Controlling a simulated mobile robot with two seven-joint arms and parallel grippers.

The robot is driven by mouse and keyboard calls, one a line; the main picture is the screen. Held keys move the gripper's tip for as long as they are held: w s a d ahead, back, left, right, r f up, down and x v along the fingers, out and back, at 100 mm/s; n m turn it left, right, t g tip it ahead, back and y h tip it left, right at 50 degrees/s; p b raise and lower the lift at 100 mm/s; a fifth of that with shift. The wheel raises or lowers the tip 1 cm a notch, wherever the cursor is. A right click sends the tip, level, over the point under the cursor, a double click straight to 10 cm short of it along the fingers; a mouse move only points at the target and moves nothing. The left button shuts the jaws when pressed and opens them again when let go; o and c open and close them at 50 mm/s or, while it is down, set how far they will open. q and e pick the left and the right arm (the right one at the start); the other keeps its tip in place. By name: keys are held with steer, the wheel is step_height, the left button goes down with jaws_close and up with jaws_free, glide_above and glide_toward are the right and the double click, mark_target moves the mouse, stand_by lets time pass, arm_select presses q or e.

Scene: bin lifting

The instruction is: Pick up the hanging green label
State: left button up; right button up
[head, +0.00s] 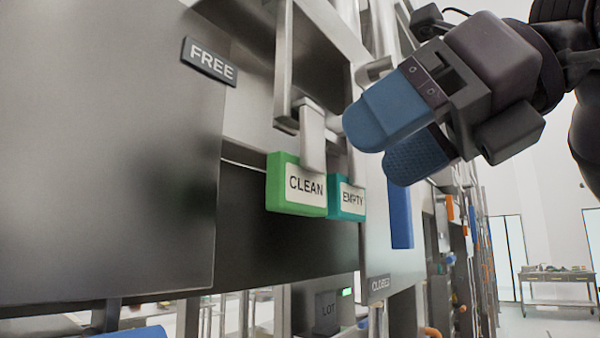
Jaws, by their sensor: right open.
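The green label (296,206), marked CLEAN, hangs on a grey metal strap (312,137) at the front of the metal rack. A teal label (347,201), marked EMPTY, hangs close on its right. My right gripper (393,146) comes in from the upper right, with two blue padded fingers apart and nothing between them. It is up and to the right of the green label and does not touch it. My left gripper is not in view.
A large grey panel (110,150) with a FREE tag (209,62) fills the left side. A blue strip (400,213) is right of the labels. A table (556,285) stands far right on open floor.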

mark_target(308, 179)
steer(key=a, duration=0.1)
steer(key=w+a, duration=0.1)
steer(key=a+t, duration=0.1)
steer(key=shift+w+a+f+h, duration=0.1)
steer(key=shift+w+a+h, duration=0.05)
steer(key=shift+w+h, duration=0.2)
steer(key=p+x, duration=0.1)
steer(key=x, duration=0.4)
steer(key=shift+a, duration=0.1)
steer(key=shift+w+a, duration=0.1)
steer(key=shift+w, duration=0.05)
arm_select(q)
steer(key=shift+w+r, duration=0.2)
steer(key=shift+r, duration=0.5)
arm_select(e)
steer(key=shift+c, duration=0.3)
steer(key=c, duration=0.4)
